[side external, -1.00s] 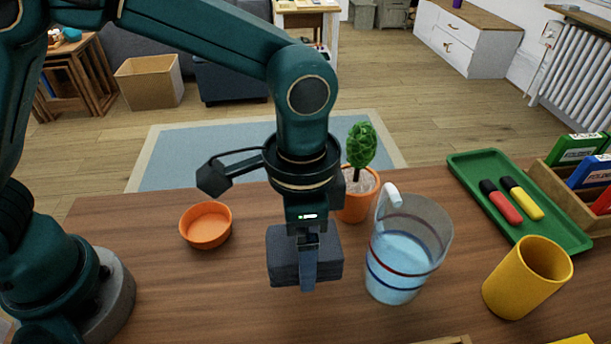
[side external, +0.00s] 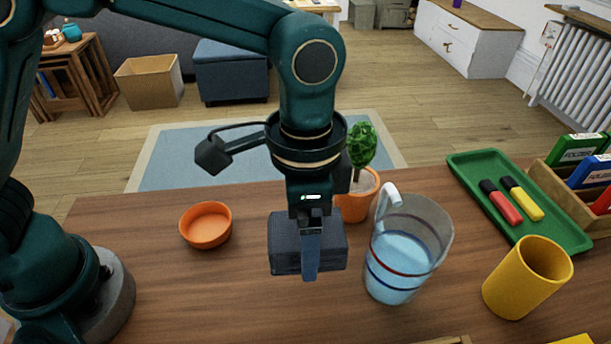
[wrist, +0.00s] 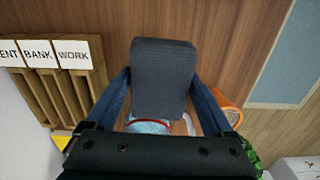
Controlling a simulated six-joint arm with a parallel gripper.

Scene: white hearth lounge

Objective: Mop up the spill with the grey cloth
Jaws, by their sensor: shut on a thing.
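The grey cloth (side external: 283,243) is a folded dark grey block held between the fingers of my gripper (side external: 311,262). My gripper is shut on it, pointing down over the wooden table, left of the clear pitcher. In the wrist view the cloth (wrist: 163,78) fills the space between the two blue fingers (wrist: 163,100). The cloth appears to be above the table top, but the exact gap is hard to tell. I see no spill in either view; the cloth and gripper hide part of the table.
A clear pitcher (side external: 410,235) of blue liquid stands close right of the cloth, with a potted plant (side external: 356,205) behind. An orange bowl (side external: 206,226) is left. A yellow cup (side external: 527,278) and green tray (side external: 570,236) with markers are right. A labelled wooden rack (wrist: 58,93) shows in the wrist view.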

